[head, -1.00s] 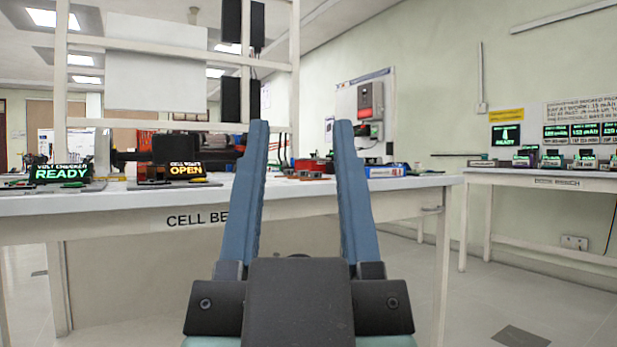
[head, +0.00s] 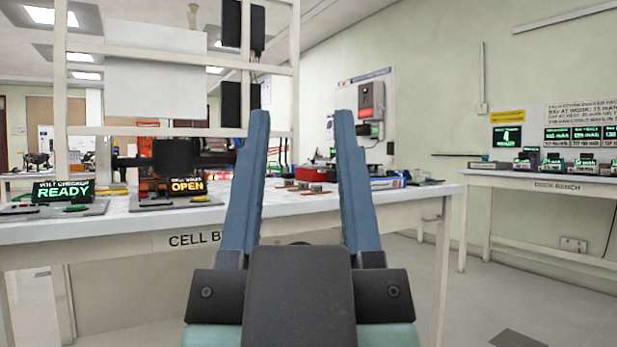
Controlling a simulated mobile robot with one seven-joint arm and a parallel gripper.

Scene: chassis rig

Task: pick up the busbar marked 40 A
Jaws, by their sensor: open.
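My gripper (head: 301,118) is open and empty, with its two blue fingers pointing up in the head view. Between the fingers, beyond them, several small copper-coloured pieces with dark parts (head: 302,187) lie on the cell bench (head: 340,206). They may be busbars, but they are too small to tell, and no 40 A marking can be read. My gripper is apart from them, on the near side of the bench. My left finger hides part of the bench top.
A green READY display (head: 62,190) and an orange OPEN display (head: 186,185) stand on the bench's left side. A white frame (head: 180,132) rises above. The dock bench (head: 540,180) stands at the right, with floor between.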

